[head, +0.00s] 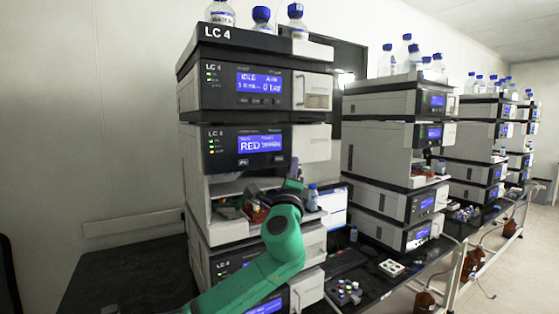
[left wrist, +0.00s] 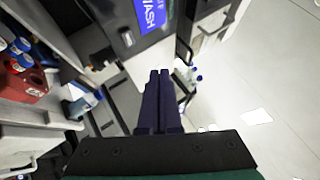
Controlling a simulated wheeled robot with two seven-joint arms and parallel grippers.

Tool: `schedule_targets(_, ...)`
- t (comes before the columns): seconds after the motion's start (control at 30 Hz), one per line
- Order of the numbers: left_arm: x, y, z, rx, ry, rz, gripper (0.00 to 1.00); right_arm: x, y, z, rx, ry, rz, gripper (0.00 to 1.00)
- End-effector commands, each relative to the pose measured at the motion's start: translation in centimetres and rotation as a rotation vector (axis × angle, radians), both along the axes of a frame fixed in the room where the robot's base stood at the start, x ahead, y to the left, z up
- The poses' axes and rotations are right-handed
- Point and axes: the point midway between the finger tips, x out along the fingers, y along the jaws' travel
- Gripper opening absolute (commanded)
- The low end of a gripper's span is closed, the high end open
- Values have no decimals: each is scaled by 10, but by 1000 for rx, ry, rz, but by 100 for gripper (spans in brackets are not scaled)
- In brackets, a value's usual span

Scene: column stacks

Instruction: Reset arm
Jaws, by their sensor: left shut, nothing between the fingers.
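My left arm (head: 280,255), green, comes up from the bottom of the head view in front of the LC 4 stack (head: 240,120). My left gripper (head: 292,170), dark, is at the right front of the stack's open compartment, below the panel reading RED. In the left wrist view its two dark fingers (left wrist: 160,73) are together, with nothing between them. My right gripper is in neither view.
A red rack (left wrist: 22,85) with blue-capped vials is at the left of the wrist view. A small blue-capped bottle (head: 312,197) stands right of my gripper. Bottles (head: 262,17) top the stack. More stacks (head: 393,150) line the black bench, with a tray of vials (head: 348,292) in front.

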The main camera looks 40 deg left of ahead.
Motion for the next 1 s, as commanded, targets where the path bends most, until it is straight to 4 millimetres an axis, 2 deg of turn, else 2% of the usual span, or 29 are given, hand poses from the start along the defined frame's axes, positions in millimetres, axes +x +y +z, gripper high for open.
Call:
schedule_targets(0.33, 0, 0, -1, -3, 1, -1, 0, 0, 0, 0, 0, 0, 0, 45)
schedule_targets(0.37, 1, -1, -4, -10, 4, -5, 0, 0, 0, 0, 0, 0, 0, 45)
schedule_targets(0.43, 6, -7, -24, -64, 25, -30, 0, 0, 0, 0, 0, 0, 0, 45)
schedule_targets(0.47, 8, -11, -39, -106, 40, -47, 0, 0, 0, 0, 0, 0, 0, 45)
schedule_targets(0.53, 14, -25, -88, -246, 88, -94, 0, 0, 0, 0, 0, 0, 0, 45)
schedule_targets(0.57, 14, -32, -114, -323, 117, -113, 0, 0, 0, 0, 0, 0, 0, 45)
schedule_targets(0.6, 12, -42, -151, -435, 158, -134, 0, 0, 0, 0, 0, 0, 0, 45)
schedule_targets(0.67, 4, -58, -205, -613, 221, -150, 0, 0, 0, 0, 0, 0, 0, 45)
schedule_targets(0.7, -5, -68, -241, -731, 263, -151, 0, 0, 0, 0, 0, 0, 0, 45)
schedule_targets(0.8, -40, -95, -324, -1024, 368, -115, 0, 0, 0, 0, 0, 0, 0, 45)
schedule_targets(0.9, -81, -118, -385, -1269, 453, -45, 0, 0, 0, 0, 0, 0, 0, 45)
schedule_targets(1.0, -119, -137, -426, -1454, 515, 34, 0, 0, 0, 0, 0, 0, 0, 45)
